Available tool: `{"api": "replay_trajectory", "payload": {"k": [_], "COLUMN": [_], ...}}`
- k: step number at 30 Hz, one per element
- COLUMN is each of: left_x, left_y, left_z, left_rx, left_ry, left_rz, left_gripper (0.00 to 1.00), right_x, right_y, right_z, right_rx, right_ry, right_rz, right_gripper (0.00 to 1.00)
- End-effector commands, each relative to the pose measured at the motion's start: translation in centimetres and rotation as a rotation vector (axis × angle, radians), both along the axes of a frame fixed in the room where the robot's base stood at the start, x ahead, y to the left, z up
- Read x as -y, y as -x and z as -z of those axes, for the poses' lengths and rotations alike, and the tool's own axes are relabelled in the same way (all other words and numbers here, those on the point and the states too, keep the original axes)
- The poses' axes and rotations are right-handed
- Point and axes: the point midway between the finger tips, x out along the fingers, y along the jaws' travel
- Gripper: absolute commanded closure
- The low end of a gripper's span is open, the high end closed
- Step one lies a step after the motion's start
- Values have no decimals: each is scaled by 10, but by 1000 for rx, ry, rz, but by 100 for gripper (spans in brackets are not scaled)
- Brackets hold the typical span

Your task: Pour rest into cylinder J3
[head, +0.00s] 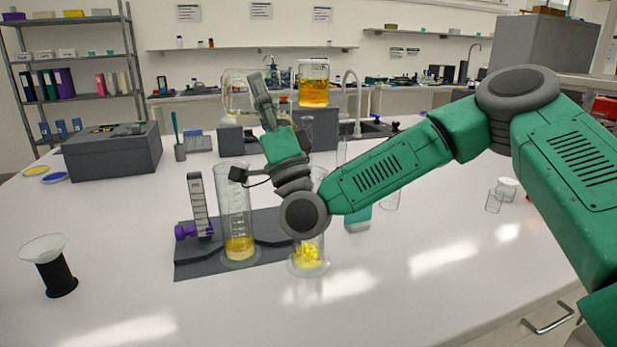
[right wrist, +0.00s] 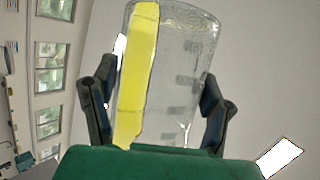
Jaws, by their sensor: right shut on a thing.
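My right gripper (head: 260,95) is shut on a clear glass beaker (head: 236,92), held high above the bench. In the right wrist view the beaker (right wrist: 170,75) sits between both fingers, and yellow liquid lies along one side wall, so it is tipped far over. Below it stands a tall clear cylinder (head: 234,200) with yellow liquid at its bottom. A second cylinder (head: 308,256), also with yellow liquid low down, stands to its right, partly hidden by my right arm. I cannot read which one is J3. No stream of liquid is visible. My left gripper is out of view.
A dark grey mat (head: 190,262) lies under the first cylinder, with a purple-knobbed stand (head: 199,205). A beaker of orange liquid (head: 313,88) stands behind. A black holder with a white funnel-like top (head: 56,268) is at front left. The front bench is clear.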

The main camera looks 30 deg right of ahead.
Motion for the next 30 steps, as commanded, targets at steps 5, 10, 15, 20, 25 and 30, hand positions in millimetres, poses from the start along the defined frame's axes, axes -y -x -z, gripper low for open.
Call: {"api": "replay_trajectory", "payload": {"k": [5, 10, 15, 20, 25, 30], "left_x": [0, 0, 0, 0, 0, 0], "left_y": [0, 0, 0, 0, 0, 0], "left_z": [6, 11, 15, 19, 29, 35], "left_rx": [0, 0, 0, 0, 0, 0], "left_ry": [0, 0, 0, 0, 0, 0], "left_rz": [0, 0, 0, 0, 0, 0], "left_gripper": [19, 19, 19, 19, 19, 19], "right_x": [-1, 5, 10, 12, 12, 14], "right_y": [-1, -2, -3, -3, -4, -5], "right_z": [-1, -1, -2, -3, -4, -6], "right_rx": [11, 22, 33, 42, 59, 75], "right_ry": [-17, -38, -57, -75, -106, -131], "right_rz": [-1, 1, 1, 1, 2, 2], "right_gripper": [70, 70, 70, 70, 70, 70]}}
